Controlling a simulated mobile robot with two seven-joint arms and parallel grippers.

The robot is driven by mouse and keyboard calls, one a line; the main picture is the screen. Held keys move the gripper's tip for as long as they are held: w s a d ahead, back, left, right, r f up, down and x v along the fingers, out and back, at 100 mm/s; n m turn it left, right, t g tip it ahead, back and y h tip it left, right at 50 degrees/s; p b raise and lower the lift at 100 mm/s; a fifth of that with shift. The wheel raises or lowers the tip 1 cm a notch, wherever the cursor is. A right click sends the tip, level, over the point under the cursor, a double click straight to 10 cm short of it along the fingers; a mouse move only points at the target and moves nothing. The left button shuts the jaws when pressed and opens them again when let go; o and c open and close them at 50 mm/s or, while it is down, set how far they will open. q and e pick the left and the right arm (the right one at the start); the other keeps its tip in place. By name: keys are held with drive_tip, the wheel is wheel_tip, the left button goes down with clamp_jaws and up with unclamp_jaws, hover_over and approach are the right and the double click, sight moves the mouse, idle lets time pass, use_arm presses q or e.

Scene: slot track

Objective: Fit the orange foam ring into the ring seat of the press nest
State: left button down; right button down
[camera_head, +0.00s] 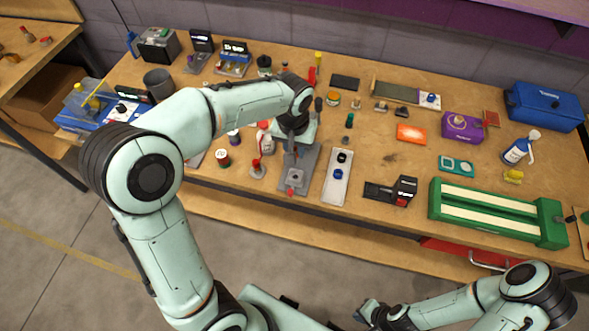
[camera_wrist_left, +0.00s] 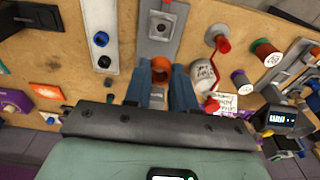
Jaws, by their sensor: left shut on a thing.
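My left gripper (camera_wrist_left: 161,70) is shut on the orange foam ring (camera_wrist_left: 161,62), which sits between its two blue fingertips in the left wrist view. In the head view this gripper (camera_head: 292,140) is over the far part of a grey plate, and the ring is hidden. The grey plate (camera_head: 302,160), apparently the press nest, carries a square block with a dark middle (camera_wrist_left: 161,26), apparently the ring seat. The ring is apart from this block. My right gripper (camera_head: 367,312) is at the bottom of the head view, away from the bench; its jaw opening is unclear.
Beside the plate are a white strip with dark round parts (camera_head: 337,178) and a red-handled piece on a small base (camera_head: 257,168). A white bottle (camera_wrist_left: 203,72) stands close to the left fingers. A green rail fixture (camera_head: 490,208) lies at the right. Bare bench shows around the orange box (camera_head: 410,134).

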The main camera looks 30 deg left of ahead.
use_arm(q)
wheel_tip(320, 180, down, 10)
drive_tip(key=shift+w+f+b, duration=0.1)
drive_tip(key=shift+f+b, duration=0.15)
drive_tip(key=shift+b, duration=0.1)
use_arm(e)
drive_tip(key=shift+s+f, duration=0.4)
drive_tip(key=shift+f, duration=0.1)
use_arm(q)
drive_tip(key=shift+f+b, duration=0.45)
drive_tip(key=shift+f, duration=0.2)
use_arm(e)
drive_tip(key=shift+s+f, duration=0.45)
drive_tip(key=shift+f, duration=0.15)
use_arm(q)
drive_tip(key=c, duration=0.9)
unclamp_jaws()
drive_tip(key=shift+r, duration=0.35)
drive_tip(key=r, duration=0.4)
drive_tip(key=s+r+p, duration=0.1)
drive_tip(key=r, duration=0.7)
drive_tip(key=shift+s+d+r+p, duration=0.2)
drive_tip(key=shift+r+p, duration=0.1)
drive_tip(key=shift+p, duration=0.1)
use_arm(e)
drive_tip(key=shift+w+r, duration=0.95)
drive_tip(key=shift+r, duration=0.2)
